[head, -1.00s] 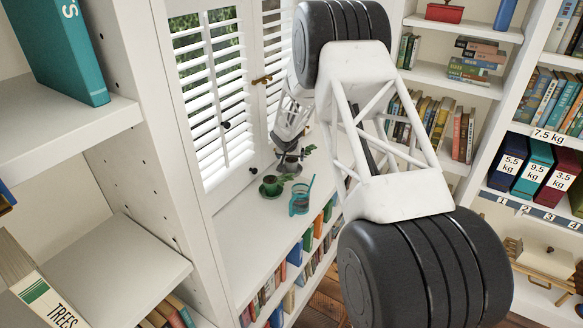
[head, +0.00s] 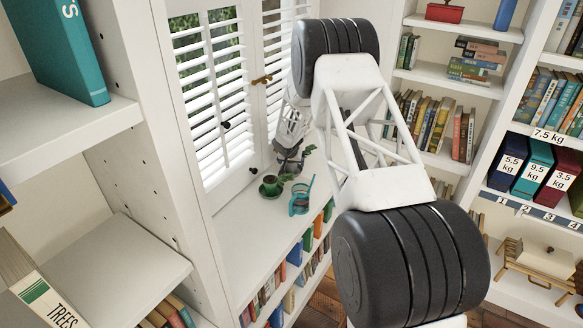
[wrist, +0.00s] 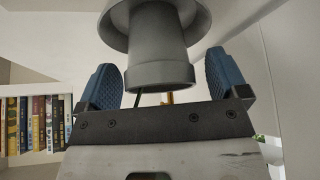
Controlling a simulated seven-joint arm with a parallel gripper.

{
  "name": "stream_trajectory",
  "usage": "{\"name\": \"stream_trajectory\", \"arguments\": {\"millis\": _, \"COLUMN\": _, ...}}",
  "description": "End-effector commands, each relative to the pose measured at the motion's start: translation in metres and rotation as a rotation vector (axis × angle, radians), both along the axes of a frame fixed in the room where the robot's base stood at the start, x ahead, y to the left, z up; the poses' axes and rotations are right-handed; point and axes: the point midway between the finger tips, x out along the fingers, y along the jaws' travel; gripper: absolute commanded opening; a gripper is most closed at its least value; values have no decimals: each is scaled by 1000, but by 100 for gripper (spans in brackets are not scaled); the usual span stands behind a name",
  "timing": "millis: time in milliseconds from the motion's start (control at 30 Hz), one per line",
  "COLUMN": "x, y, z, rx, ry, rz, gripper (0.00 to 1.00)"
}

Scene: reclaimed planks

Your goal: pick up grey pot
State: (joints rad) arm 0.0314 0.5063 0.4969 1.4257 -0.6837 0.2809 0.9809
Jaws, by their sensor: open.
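The grey pot (wrist: 157,60) is large in the wrist view, a round smooth body with a wider part at the top of the picture. It sits between the two blue finger pads of my gripper (wrist: 166,85), with a visible gap to each pad. My gripper is open and nothing is held. In the head view my gripper (head: 288,154) is small, over the far end of the white shelf top by the window. The pot there is small and mostly hidden by my gripper and plant leaves.
A dark green cup on a saucer (head: 270,187) and a teal glass jug with a straw (head: 300,198) stand close by on the white shelf top (head: 250,235). The shuttered window (head: 215,95) is on the left. Bookshelves (head: 450,80) fill the right side.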

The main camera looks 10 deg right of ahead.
Motion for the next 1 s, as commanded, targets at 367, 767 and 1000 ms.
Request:
{"name": "stream_trajectory", "arguments": {"millis": 367, "x": 0, "y": 0, "z": 0, "rx": 0, "ry": 0, "rz": 0, "gripper": 85}}
{"name": "stream_trajectory", "arguments": {"millis": 767, "x": 0, "y": 0, "z": 1, "rx": 0, "ry": -1, "rz": 0, "gripper": 25}}
{"name": "stream_trajectory", "arguments": {"millis": 1000, "x": 0, "y": 0, "z": 2, "rx": 0, "ry": -1, "rz": 0, "gripper": 25}}
